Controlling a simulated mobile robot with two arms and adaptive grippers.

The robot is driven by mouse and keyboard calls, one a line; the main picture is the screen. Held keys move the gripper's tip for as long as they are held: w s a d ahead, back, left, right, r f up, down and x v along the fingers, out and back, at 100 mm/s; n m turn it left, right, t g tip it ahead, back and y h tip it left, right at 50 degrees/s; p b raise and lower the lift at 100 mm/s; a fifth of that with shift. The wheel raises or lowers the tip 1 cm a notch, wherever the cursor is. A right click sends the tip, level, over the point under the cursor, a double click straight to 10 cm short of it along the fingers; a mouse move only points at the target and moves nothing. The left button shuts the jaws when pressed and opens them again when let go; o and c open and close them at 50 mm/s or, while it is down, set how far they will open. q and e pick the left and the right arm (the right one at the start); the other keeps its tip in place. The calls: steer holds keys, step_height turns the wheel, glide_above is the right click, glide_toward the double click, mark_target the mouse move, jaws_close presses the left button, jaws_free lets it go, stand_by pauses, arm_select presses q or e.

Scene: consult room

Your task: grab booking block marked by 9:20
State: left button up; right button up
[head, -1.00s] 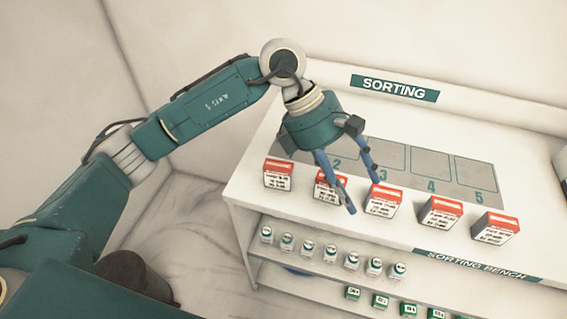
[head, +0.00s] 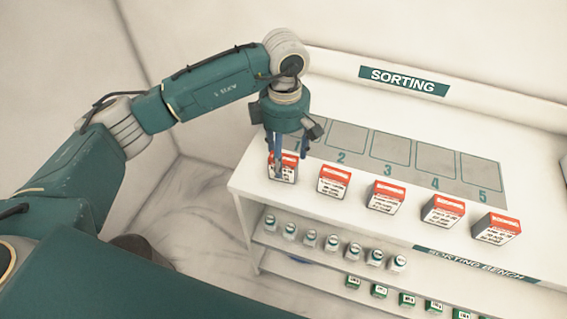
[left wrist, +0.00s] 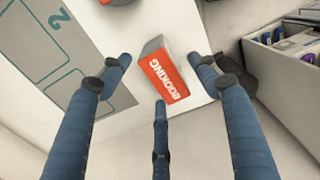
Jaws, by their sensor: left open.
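Several white blocks with red tops stand in a row along the front of the sorting bench. The leftmost booking block (head: 284,172) is partly hidden behind my left gripper (head: 290,165) in the head view. In the left wrist view this block (left wrist: 165,78) shows its red top with the word BOOKING, between and beyond the blue fingers. My left gripper (left wrist: 160,90) is open above it, with nothing held. The other blocks are the second (head: 334,182), third (head: 385,196), fourth (head: 442,210) and fifth (head: 496,228). Their small print, including any time, is unreadable. My right gripper is not in view.
Behind the row lies a grey strip (head: 463,187) with numbered squares. The bench top (head: 450,120) is otherwise clear. A SORTING sign (head: 403,81) is at the back.

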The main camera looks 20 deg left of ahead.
arm_select(q)
steer(key=shift+f, duration=1.3)
steer(key=c, duration=1.3)
steer(key=shift+r, duration=0.15)
